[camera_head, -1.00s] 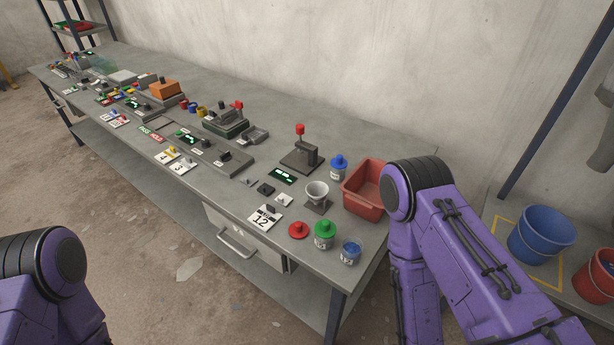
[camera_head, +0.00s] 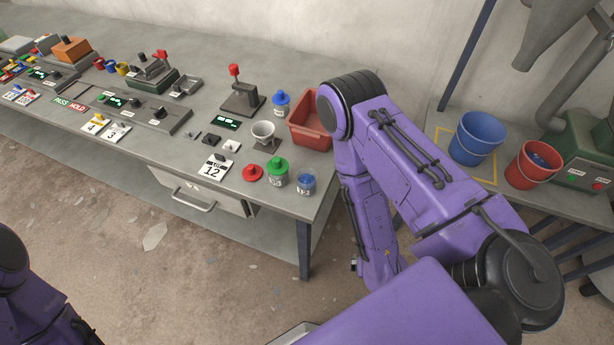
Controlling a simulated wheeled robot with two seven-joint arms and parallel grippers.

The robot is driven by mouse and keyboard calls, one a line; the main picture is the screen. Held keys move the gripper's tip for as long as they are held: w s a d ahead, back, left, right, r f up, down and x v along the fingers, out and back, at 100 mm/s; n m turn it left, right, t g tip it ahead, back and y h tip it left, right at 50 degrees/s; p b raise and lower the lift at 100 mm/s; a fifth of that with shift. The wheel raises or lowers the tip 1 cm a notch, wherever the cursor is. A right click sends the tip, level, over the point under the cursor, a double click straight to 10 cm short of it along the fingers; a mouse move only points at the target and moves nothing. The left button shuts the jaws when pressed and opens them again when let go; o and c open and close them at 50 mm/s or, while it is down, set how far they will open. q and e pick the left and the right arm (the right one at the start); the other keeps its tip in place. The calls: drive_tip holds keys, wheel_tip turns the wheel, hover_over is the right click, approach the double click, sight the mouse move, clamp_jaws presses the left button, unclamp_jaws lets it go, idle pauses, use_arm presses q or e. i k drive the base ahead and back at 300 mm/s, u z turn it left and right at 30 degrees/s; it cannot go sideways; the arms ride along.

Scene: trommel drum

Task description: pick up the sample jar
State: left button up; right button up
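Several small jars stand at the bench's near right end. One jar has a green lid (camera_head: 277,172). Beside it on the right is a jar with blue contents (camera_head: 306,184) and a label I cannot read surely. A blue-lidded jar (camera_head: 281,104) stands farther back, by the red bin. A loose-looking red lid (camera_head: 252,173) lies left of the green-lidded jar. Which one is the sample jar I cannot tell. My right arm hangs bent right of the bench end, its gripper out of sight. My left arm shows at the lower left edge, its gripper also out of sight.
A red bin (camera_head: 311,123) is at the bench's right end, close to my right arm. A white funnel cup (camera_head: 263,132) and a red-knobbed press (camera_head: 238,94) stand behind the jars. A blue bucket (camera_head: 477,138) and a red bucket (camera_head: 533,165) stand at the right.

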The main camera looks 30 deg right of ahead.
sight(306, 178)
drive_tip(key=z, duration=0.9)
